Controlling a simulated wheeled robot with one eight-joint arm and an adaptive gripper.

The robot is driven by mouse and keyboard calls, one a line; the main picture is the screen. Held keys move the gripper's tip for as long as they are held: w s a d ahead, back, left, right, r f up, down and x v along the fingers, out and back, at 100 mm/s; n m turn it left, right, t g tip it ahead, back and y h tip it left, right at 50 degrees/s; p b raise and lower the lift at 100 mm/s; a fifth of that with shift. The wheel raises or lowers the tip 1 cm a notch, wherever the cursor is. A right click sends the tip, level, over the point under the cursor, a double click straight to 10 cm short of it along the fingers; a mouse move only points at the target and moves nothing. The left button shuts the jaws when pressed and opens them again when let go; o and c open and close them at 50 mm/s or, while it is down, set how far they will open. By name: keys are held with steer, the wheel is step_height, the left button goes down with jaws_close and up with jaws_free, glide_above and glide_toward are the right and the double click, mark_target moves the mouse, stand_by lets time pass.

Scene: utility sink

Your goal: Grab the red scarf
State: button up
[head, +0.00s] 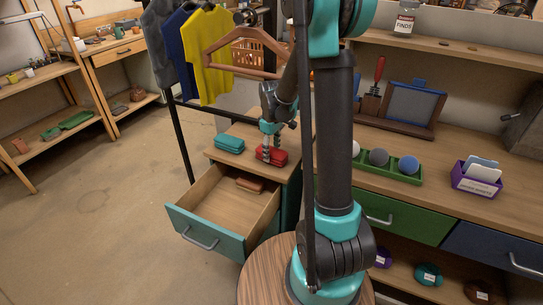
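The red scarf (279,154) is a folded red bundle on top of the small wooden cabinet. My gripper (269,157) points down at the scarf's left part, its fingers in front of or on the cloth. The view is too small to tell whether the fingers touch the scarf or how far apart they are. Part of the scarf is hidden behind the fingers.
A folded teal cloth (229,144) lies left on the same cabinet top. The drawer (206,236) below stands open with a brown item (250,185) inside. Shirts (208,50) and a hanger (246,48) hang behind. A green tray of balls (374,168) sits on the bench.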

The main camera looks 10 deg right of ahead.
steer(key=c, duration=0.5)
steer(key=shift+r, duration=0.1)
